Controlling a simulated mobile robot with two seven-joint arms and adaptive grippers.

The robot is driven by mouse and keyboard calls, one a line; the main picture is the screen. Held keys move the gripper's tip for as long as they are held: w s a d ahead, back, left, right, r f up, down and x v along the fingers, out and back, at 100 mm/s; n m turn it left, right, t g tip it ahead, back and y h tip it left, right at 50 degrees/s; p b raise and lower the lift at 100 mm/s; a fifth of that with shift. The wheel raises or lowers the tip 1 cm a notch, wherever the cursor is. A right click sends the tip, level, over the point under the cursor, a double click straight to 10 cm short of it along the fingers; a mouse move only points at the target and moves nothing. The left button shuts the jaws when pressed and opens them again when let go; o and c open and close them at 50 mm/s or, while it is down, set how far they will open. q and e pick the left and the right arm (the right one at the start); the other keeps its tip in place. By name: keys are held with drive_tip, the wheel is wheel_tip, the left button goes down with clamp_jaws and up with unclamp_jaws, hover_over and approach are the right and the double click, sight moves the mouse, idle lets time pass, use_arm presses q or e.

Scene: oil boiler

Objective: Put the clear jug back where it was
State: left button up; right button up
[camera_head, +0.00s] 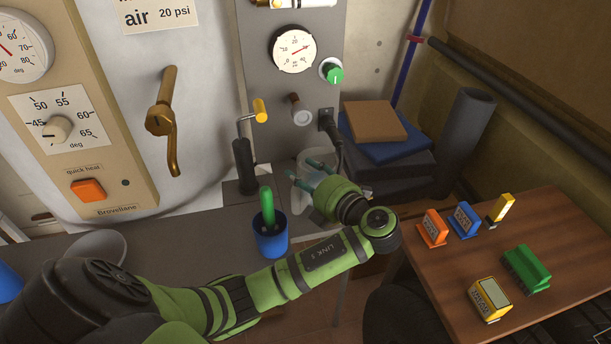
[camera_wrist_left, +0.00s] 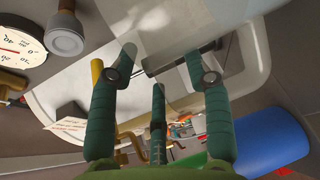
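The clear jug (camera_head: 318,158) stands upright at the counter's right end, below the grey panel, partly hidden by my left gripper. It also shows as a large transparent shape at the top of the left wrist view (camera_wrist_left: 240,22). My left gripper (camera_head: 312,174) is at the jug from the right and front; its teal fingers overlap the jug in the picture. In the left wrist view the fingers (camera_wrist_left: 160,70) are spread apart, with their tips at the glass. I cannot tell whether they touch it. My right gripper is not in view.
A blue cup (camera_head: 271,243) with a green cactus-like thing (camera_head: 267,207) stands left of the jug, close to my forearm. Books (camera_head: 378,122) lie behind right. A wooden table (camera_head: 570,240) holds several coloured blocks.

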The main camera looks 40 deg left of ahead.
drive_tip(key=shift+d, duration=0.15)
use_arm(q)
drive_tip(key=shift+r, duration=0.15)
drive_tip(key=v, duration=0.3)
drive_tip(key=b+v, duration=0.1)
drive_tip(key=shift+d+f, duration=0.3)
drive_tip(key=b+v, duration=0.1)
drive_tip(key=v, duration=0.6)
drive_tip(key=shift+s+d+r+b, duration=0.15)
drive_tip(key=shift+d+r+b, duration=0.05)
drive_tip(key=shift+r+b, duration=0.1)
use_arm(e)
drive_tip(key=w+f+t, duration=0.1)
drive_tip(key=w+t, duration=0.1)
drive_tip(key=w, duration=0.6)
